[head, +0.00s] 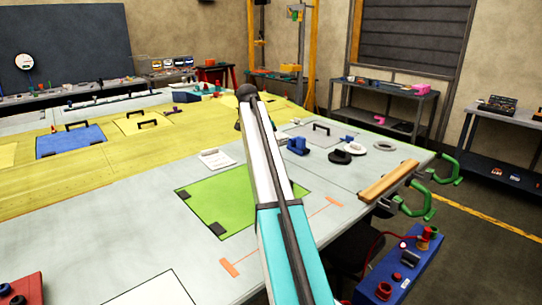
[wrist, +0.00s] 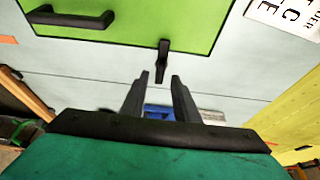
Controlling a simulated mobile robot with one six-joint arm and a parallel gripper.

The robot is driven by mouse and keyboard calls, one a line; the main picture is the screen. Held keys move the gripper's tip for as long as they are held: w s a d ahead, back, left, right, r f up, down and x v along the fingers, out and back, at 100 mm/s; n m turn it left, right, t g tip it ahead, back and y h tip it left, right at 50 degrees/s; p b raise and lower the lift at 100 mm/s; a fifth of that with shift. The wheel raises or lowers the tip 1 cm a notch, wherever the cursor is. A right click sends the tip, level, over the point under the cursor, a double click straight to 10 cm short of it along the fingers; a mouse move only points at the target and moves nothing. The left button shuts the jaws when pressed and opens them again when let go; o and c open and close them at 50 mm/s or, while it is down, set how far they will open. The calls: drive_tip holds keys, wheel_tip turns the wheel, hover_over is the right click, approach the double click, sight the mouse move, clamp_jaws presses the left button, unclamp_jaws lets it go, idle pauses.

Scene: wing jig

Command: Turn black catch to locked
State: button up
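The black catch (wrist: 163,62) is a small dark bar at the edge of the green panel (wrist: 190,25) in the wrist view. It points across the panel's edge onto the grey surface. My gripper (wrist: 161,78) is open, its two dark fingers apart with nothing between them. In the picture the fingertips lie either side of the catch's lower end; I cannot tell the height gap. In the head view the green panel (head: 222,188) is partly covered by my arm, which hides the catch and the gripper.
A black handle (wrist: 70,17) stands on the panel. A white lettered card (head: 215,159), a blue block (head: 298,146) and a black round piece (head: 341,156) are near the panel. A wooden bar (head: 388,181) and green clamps (head: 445,168) line the right edge.

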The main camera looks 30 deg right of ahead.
drive_tip(key=b+v, duration=0.1)
drive_tip(key=v, duration=0.9)
drive_tip(key=shift+r+b, duration=0.3)
drive_tip(key=shift+r, duration=0.1)
drive_tip(key=shift+s+a, duration=0.1)
drive_tip(key=shift+s, duration=0.05)
